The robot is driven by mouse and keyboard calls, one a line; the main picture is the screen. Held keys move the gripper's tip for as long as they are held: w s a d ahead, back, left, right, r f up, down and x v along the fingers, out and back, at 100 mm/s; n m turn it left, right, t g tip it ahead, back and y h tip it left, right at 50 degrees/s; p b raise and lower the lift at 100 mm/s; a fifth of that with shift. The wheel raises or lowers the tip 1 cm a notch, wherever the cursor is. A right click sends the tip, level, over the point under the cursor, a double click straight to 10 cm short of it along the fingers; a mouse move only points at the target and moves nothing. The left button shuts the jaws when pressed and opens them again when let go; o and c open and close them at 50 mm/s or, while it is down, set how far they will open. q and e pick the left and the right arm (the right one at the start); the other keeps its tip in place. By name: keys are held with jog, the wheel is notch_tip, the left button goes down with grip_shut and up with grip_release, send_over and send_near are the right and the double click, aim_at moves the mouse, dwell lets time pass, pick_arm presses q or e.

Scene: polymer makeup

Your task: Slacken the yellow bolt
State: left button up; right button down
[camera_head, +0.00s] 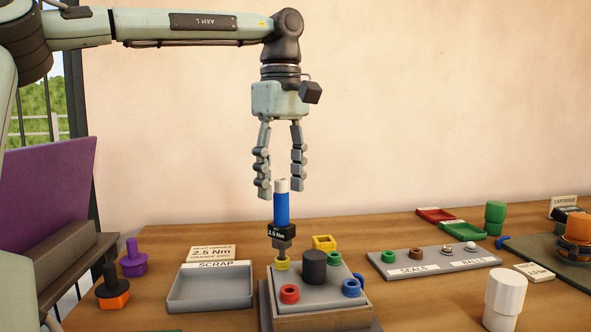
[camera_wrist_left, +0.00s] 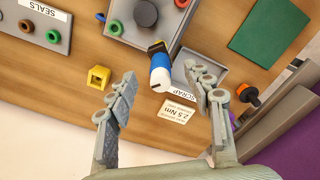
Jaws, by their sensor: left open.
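The yellow bolt (camera_head: 281,262) is at the back left corner of the grey block (camera_head: 325,292), mostly covered from above. A torque driver (camera_head: 281,210) with a blue handle, white top and black "2.5 Nm" collar stands upright with its lower end at the yellow bolt; I cannot tell how fully it is seated. My left gripper (camera_head: 281,189) is open and points down, its fingertips level with the driver's white top and not touching it. In the left wrist view the driver (camera_wrist_left: 160,70) shows between the open fingers. My right gripper is not in view.
Red (camera_head: 289,294), blue (camera_head: 351,287) and green (camera_head: 334,258) bolts surround a dark knob (camera_head: 314,266) on the block. A scrap tray (camera_head: 211,288) stands left, a yellow holder (camera_head: 324,242) behind, a seals and balls rack (camera_head: 433,261) right. A white cup (camera_head: 504,298) stands front right.

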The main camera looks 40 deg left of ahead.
aim_at(282, 224)
pick_arm(q)
jog(key=shift+f, duration=3.2)
grip_shut()
